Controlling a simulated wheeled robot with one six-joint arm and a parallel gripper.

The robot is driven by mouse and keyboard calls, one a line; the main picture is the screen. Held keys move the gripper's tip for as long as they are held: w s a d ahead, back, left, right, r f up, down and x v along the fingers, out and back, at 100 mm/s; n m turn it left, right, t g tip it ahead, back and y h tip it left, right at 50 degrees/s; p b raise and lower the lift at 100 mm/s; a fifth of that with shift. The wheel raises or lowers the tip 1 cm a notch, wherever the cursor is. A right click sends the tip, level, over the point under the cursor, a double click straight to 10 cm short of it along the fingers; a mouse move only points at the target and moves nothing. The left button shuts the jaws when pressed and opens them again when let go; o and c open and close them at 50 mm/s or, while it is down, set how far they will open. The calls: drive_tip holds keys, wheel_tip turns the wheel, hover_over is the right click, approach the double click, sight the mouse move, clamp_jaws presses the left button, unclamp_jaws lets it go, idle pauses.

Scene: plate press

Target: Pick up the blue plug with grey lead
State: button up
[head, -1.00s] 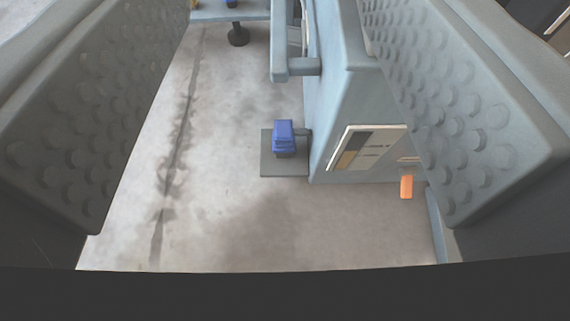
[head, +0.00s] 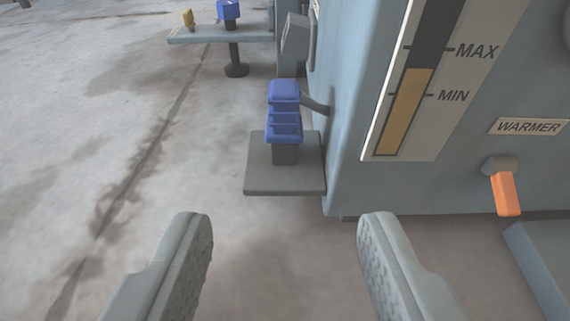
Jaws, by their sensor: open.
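The blue plug (head: 284,102) stands upright on a small grey shelf (head: 260,178) fixed to the side of the machine. Its lower part is dark grey, and a grey lead (head: 317,106) runs from behind it to the machine wall. My gripper (head: 285,222) is open and empty. Its two fingers are at the bottom of the picture, one on each side of the plug's line, with the plug beyond the fingertips and not touched.
The machine (head: 350,190) stands close on the right, with a level gauge and an orange lever (head: 506,194) marked WARMER. Farther back, a small stand (head: 205,38) bears another blue object (head: 229,12) and a yellow one (head: 188,18). The floor at left is clear.

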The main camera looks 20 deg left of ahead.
approach(283, 113)
drive_tip(key=x, duration=0.5)
drive_tip(key=shift+r, duration=0.15)
drive_tip(key=shift+x, duration=2.6)
drive_tip(key=shift+s, duration=0.1)
drive_tip(key=shift+c, duration=0.5)
clamp_jaws()
